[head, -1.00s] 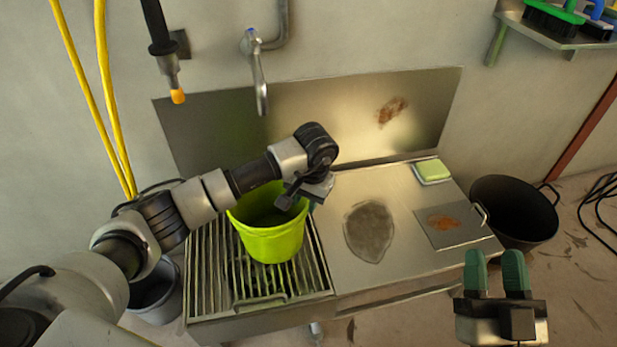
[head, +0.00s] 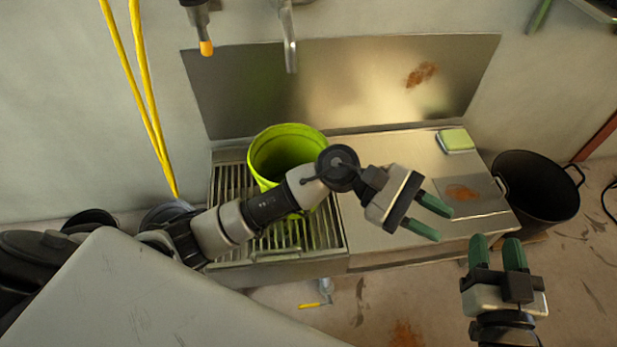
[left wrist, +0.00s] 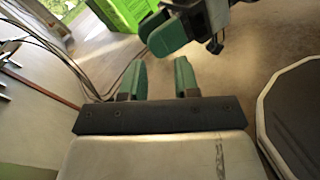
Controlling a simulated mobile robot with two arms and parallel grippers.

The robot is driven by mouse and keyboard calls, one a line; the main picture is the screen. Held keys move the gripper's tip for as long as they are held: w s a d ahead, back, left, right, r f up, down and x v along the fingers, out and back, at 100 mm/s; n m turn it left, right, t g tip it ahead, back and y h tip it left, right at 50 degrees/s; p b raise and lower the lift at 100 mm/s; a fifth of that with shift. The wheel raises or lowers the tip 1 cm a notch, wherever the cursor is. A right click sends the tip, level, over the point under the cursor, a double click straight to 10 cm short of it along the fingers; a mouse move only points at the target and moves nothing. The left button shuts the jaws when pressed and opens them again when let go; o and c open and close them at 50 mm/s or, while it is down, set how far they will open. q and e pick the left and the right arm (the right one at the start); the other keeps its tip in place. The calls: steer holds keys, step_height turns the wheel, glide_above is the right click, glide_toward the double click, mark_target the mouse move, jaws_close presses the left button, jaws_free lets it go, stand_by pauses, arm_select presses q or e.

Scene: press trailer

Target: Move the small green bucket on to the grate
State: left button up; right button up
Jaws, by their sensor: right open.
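The green bucket (head: 283,150) stands upright on the slatted grate (head: 323,226) at the left end of the steel bench. My left forearm crosses in front of it and hides its lower part. My left gripper (head: 432,217) is open and empty, to the right of the bucket and apart from it, over the bench's front right part. Its open fingers (left wrist: 161,80) also show in the left wrist view with nothing between them. My right gripper (head: 497,252) is open and empty, in front of the bench at the lower right.
A black tub (head: 537,195) stands on the floor right of the bench. A green-yellow sponge (head: 456,139) lies at the bench's back right, behind a rusty plate (head: 468,205). A tap (head: 290,45) and a hose nozzle (head: 206,46) hang above. Yellow hoses (head: 152,110) hang left.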

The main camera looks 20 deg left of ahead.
arm_select(q)
steer(key=w+a+r+n+t+h, duration=0.1)
steer(key=a+r+n+t, duration=0.35)
steer(key=n+t, duration=0.85)
steer(key=a+r+n+t+h, duration=0.1)
steer(key=a+r+n+t, duration=0.5)
steer(key=n, duration=1.2)
steer(key=s+a+f+n+t+y, duration=0.1)
steer(key=a+f+n+y, duration=0.4)
steer(key=n, duration=0.8)
steer(key=s+a+f+n+t+y, duration=0.1)
steer(key=a+f+n+y, duration=0.3)
steer(key=n+y, duration=0.6)
step_height(320, 180, down, 2)
steer(key=n, duration=0.4)
steer(key=shift+a, duration=0.35)
steer(key=shift+s+f, duration=0.1)
